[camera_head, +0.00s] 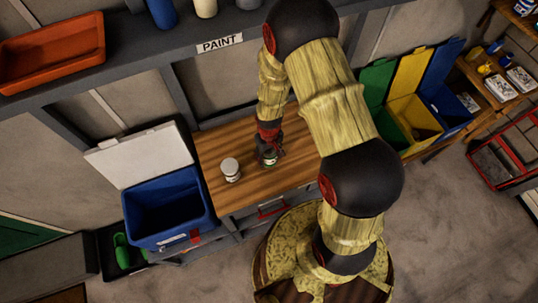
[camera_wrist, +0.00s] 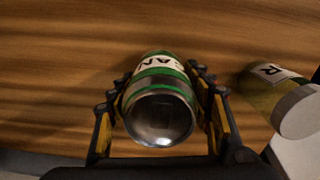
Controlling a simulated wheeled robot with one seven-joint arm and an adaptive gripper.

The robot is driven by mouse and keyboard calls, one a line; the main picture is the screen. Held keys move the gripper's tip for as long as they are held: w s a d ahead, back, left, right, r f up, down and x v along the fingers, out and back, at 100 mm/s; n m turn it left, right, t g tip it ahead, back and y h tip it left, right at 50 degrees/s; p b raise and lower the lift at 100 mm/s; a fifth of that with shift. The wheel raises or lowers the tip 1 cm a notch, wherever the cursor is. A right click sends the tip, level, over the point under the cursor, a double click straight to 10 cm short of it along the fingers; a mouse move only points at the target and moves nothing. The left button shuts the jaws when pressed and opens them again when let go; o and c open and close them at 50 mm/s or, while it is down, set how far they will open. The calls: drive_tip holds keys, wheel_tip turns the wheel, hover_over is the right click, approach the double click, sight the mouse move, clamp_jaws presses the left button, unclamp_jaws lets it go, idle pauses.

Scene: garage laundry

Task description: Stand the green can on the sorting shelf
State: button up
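The green can (camera_wrist: 163,85) stands on the wooden worktop, with a green and white label and a bare silver end facing the wrist camera. My gripper (camera_wrist: 162,84) has a finger on each side of it, the tips very close to its sides. Whether they press on it cannot be told. In the head view the can (camera_head: 268,159) is partly hidden under my gripper (camera_head: 270,148). The sorting shelf cannot be told for certain; a grey shelf (camera_head: 180,54) with a PAINT label runs along the wall above the worktop.
A white-lidded jar (camera_head: 230,168) stands left of the can and also shows in the wrist view (camera_wrist: 280,98). A blue bin (camera_head: 168,207) with its lid raised is left of the worktop (camera_head: 222,143). An orange tray (camera_head: 52,52) and bottles occupy parts of the upper shelf.

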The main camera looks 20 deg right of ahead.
drive_tip(key=o, duration=0.4)
drive_tip(key=shift+c, duration=0.2)
drive_tip(key=shift+r, duration=0.15)
wheel_tip(320, 180, up, 12)
wheel_tip(320, 180, up, 21)
drive_tip(key=s+t, duration=0.3)
drive_tip(key=s+r+m+t, duration=0.1)
drive_tip(key=s+r+t, duration=0.1)
drive_tip(key=s+r, duration=0.9)
drive_tip(key=shift+s+r+m+t, duration=0.3)
drive_tip(key=shift+r+m, duration=0.1)
drive_tip(key=shift+r, duration=0.35)
drive_tip(key=shift+w, duration=0.1)
